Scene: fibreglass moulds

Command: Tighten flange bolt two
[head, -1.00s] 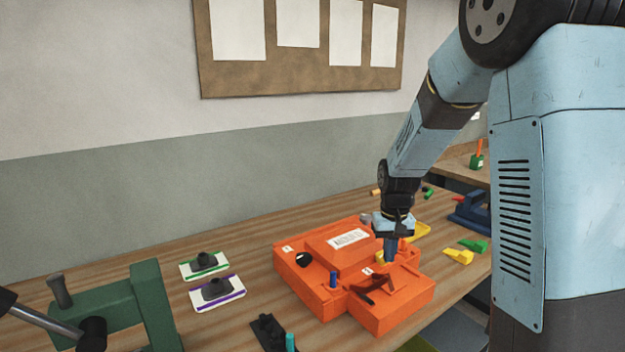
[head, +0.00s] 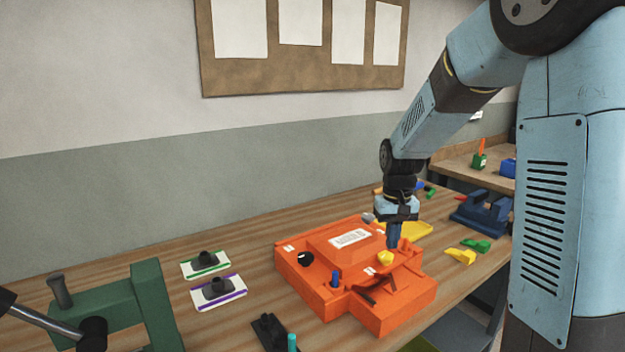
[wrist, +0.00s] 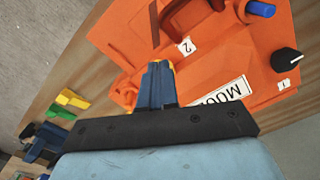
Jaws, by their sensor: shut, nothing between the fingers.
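An orange mould (head: 320,292) with a white "MOULD" plate lies on the bench. A yellow bolt head (head: 385,257) sits on it near the label "2" (head: 370,271); that label also shows in the wrist view (wrist: 185,47). My gripper (head: 393,246) is shut and empty, pointing down just behind and above the yellow bolt. In the wrist view, my blue fingers (wrist: 158,66) hide most of the bolt, with only slivers of yellow at their tips. Whether they touch it I cannot tell.
The mould carries a black knob (head: 305,259) by label "1", a blue pin (head: 335,279) and a dark red handle (head: 376,289). Yellow and green pieces (head: 460,256) and a dark blue fixture (head: 482,213) lie to the right. A green clamp (head: 150,300) stands at left.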

